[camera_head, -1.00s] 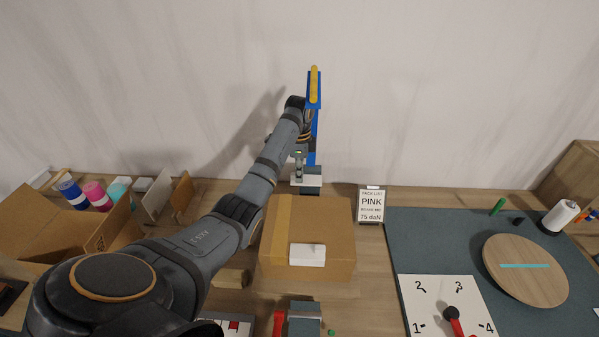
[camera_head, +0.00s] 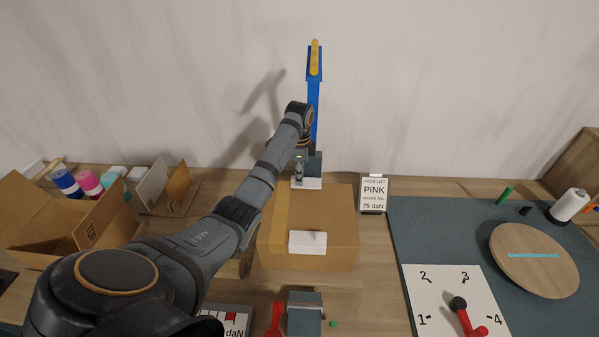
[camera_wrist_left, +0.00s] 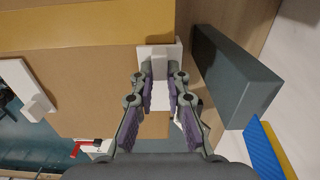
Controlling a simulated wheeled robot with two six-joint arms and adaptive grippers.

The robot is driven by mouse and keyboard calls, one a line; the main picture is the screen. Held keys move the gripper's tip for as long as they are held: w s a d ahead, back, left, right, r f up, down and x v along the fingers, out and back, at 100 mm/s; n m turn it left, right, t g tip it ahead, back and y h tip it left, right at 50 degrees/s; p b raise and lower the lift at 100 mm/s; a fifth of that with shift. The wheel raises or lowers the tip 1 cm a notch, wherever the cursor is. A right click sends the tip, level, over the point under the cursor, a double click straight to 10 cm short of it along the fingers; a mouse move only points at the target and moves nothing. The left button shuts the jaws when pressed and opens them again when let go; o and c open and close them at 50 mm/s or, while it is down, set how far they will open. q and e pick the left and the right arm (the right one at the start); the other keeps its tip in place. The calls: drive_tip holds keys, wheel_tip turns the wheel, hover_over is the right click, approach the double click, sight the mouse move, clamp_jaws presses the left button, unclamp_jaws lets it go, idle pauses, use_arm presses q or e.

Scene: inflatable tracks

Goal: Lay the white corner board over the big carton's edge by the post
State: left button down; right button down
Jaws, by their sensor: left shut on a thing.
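The big carton (camera_head: 335,215) stands in the middle of the table. A white corner board (camera_head: 312,184) is at its far edge, beside the dark teal post block (camera_head: 315,163). My left gripper (camera_head: 299,178) is shut on this board from above; the wrist view shows the fingers (camera_wrist_left: 160,82) around its raised tab, with the board (camera_wrist_left: 144,57) against the carton (camera_wrist_left: 95,65). Whether it rests fully on the edge I cannot tell. Another white corner board (camera_head: 307,243) lies over the near edge. My right gripper is not in view.
A blue upright with a yellow top (camera_head: 314,60) rises behind the post block. Another teal block (camera_head: 304,318) stands in front of the carton. An open box (camera_head: 45,220) is at left; a pack-list sign (camera_head: 373,195) and a round wooden disc (camera_head: 533,265) are at right.

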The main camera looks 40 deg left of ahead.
use_arm(q)
drive_tip(key=shift+f, duration=0.2)
drive_tip(key=c, duration=1.3)
unclamp_jaws()
drive_tip(key=shift+o, duration=0.2)
